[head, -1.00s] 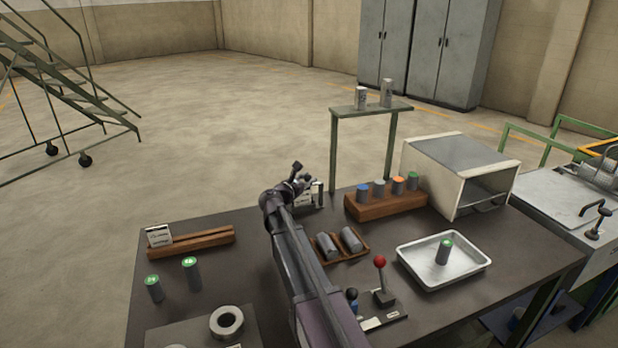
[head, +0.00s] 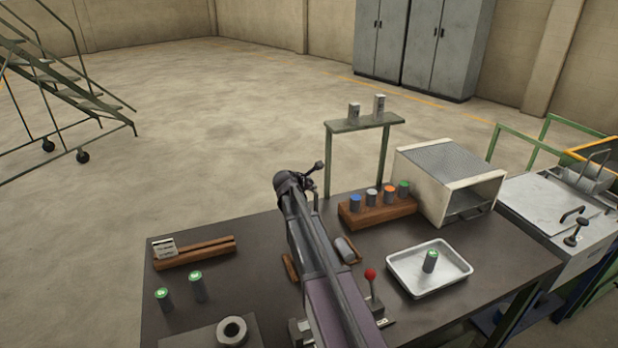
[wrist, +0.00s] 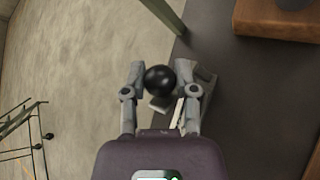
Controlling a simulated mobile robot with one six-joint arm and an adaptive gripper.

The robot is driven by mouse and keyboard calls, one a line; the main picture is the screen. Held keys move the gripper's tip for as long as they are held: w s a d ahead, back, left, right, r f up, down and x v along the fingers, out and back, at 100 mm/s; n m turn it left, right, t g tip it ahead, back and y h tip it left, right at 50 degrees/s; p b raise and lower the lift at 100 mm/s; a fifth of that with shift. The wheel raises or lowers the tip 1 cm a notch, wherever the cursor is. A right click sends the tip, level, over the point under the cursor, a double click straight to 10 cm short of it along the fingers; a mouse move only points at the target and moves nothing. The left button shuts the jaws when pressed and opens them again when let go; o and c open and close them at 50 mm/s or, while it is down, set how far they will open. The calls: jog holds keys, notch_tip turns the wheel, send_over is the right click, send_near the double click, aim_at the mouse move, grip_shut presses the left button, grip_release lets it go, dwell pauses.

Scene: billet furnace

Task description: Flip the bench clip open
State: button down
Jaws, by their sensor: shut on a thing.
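My gripper (wrist: 161,76) is shut on a black ball knob (wrist: 160,78), which sits between its two fingers in the wrist view. A grey metal fitting (wrist: 203,90) with a pale strip, seemingly the bench clip's body, shows below and right of the knob, partly hidden by the right finger. In the head view my gripper (head: 312,178) is at the far edge of the dark bench (head: 240,285). There my arm hides most of the clip, and its lever angle cannot be told.
A wooden rack of coloured-top cylinders (head: 378,210), a white box (head: 450,180) and a metal tray (head: 430,290) stand right of my arm. A red-knobbed lever (head: 371,276) is close beside it. A green stand (head: 365,124) rises behind. Green-topped cylinders (head: 196,287) stand left.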

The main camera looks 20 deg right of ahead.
jog(key=y+p, duration=0.1)
jog(key=d+r+m+y+p, duration=0.1)
jog(key=p, duration=0.1)
jog(key=shift+d+y, duration=0.3)
jog(key=shift+d+f+m+g+y+p, duration=0.1)
jog(key=shift+d+m+g+y+p, duration=0.2)
jog(key=shift+d+m+y+p, duration=0.55)
jog(key=shift+s+d+f+m+y, duration=0.1)
jog(key=shift+d+f+m+y, duration=0.2)
jog(key=shift+y, duration=0.6)
jog(key=shift+w+d+f+m+y, duration=0.1)
jog(key=shift+d+y, duration=0.25)
jog(key=shift+y, duration=0.6)
jog(key=shift+s+d+f+m+y, duration=0.15)
jog(key=shift+d+y, duration=0.2)
jog(key=shift+y, duration=0.55)
jog(key=shift+c, duration=2.1)
grip_release()
jog(key=shift+o, duration=0.2)
